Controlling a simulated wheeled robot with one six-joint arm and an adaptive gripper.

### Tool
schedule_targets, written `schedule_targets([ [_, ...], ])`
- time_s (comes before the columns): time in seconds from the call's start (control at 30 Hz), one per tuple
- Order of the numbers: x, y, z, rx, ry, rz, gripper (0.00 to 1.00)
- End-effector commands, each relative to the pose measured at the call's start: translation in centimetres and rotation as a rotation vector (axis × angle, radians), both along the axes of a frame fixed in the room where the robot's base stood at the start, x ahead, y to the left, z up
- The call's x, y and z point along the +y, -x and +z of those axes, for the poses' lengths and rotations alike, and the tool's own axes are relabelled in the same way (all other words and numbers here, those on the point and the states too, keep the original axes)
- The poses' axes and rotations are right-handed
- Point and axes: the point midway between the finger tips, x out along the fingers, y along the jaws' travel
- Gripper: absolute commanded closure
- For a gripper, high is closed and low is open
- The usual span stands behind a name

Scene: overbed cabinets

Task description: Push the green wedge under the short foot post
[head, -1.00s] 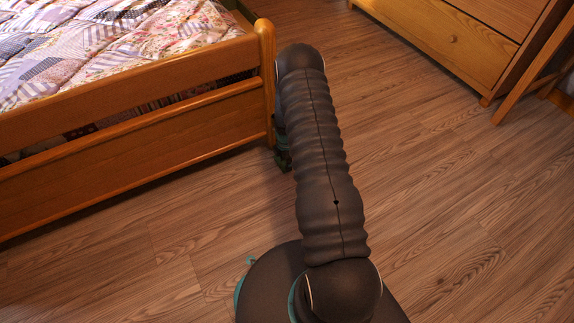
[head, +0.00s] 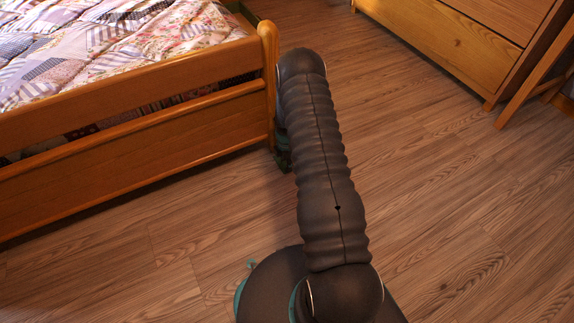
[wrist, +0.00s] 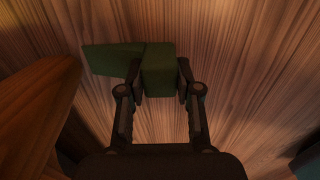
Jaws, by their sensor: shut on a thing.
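The green wedge (wrist: 112,58) lies low over the wood floor in the wrist view. Its thick, block-like end is between the two fingers of my gripper (wrist: 158,88), which is shut on it. Its other end points left, toward a brown wooden part (wrist: 38,98) at the left edge, with a gap of floor showing between them. That part appears to be the bed's foot post. In the head view the foot post (head: 268,70) is at the bed's near right corner, just left of my arm. My arm largely hides the post's base side and the wedge there.
The bed's wooden footboard (head: 130,160) runs left from the post, with a patchwork quilt (head: 110,50) above it. A wooden chest of drawers (head: 450,45) stands at the upper right. The floor (head: 450,190) right of my arm is clear.

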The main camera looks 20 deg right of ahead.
Motion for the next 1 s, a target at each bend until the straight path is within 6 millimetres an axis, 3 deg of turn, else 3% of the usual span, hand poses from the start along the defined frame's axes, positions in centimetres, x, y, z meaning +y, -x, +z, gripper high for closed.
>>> schedule_targets([
  [0.87, 0.1, -2.3, -0.1, -0.001, 0.0, 0.001, 1.0],
  [0.9, 0.1, -2.3, -0.1, 0.0, 0.0, 0.001, 0.64],
  [1.0, 0.1, -2.3, 0.0, 0.0, 0.0, 0.0, 0.39],
])
